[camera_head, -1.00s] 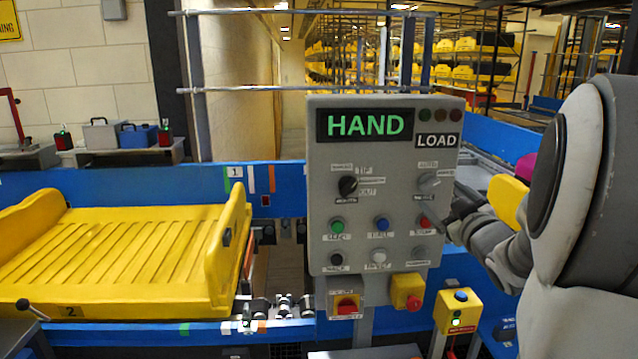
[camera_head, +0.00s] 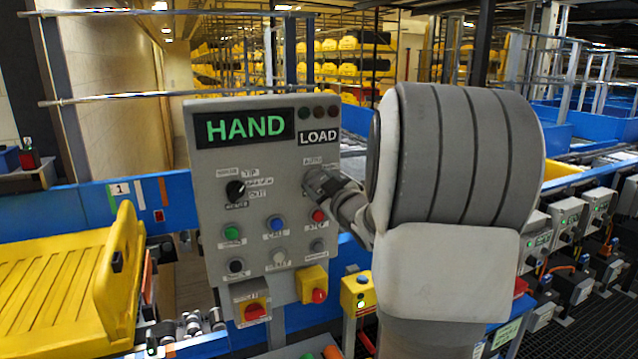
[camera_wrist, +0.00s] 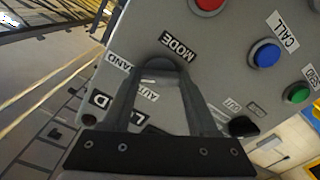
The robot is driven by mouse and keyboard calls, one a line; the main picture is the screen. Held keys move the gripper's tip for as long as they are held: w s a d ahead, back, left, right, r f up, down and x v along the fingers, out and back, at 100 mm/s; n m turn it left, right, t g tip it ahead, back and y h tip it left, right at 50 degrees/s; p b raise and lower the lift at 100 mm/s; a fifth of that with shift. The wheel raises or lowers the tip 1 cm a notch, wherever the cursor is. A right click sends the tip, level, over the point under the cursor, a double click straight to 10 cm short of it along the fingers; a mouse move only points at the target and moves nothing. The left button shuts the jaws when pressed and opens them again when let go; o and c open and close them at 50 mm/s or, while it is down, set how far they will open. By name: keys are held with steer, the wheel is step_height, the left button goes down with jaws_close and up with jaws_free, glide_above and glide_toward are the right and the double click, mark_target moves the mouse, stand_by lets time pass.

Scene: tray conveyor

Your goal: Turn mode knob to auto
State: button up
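The grey control panel (camera_head: 208,165) shows HAND in green on its display (camera_head: 243,127), with LOAD beside it. The grey mode knob (camera_wrist: 163,67) is on the panel's upper right, between the labels AUTO, HAND and MODE. In the head view the knob is mostly hidden by my gripper (camera_head: 320,183), which is at the panel. In the wrist view the two fingers of my gripper (camera_wrist: 160,80) stand apart, one on each side of the knob. Whether they touch it cannot be told.
Below the knob are a red button (camera_head: 318,215), a blue button (camera_head: 277,224) and a green button (camera_head: 231,232). A black knob (camera_head: 236,191) is at the panel's left. A yellow tray (camera_head: 60,275) lies on the conveyor at the left.

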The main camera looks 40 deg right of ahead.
steer(key=c, duration=0.6)
steer(key=shift+f+n+b, duration=0.15)
steer(key=shift+n+b, duration=0.15)
steer(key=shift+b, duration=0.2)
steer(key=n+b, duration=0.1)
steer(key=b, duration=0.2)
steer(key=shift+f+n, duration=0.15)
steer(key=shift+n, duration=0.15)
steer(key=n+b, duration=0.2)
steer(key=b, duration=0.1)
steer(key=shift+n+b, duration=0.3)
steer(key=shift+b, duration=0.05)
steer(key=n+b, duration=0.4)
steer(key=shift+r+n+b, duration=0.25)
steer(key=shift+n+b, duration=1.15)
steer(key=shift+n, duration=0.2)
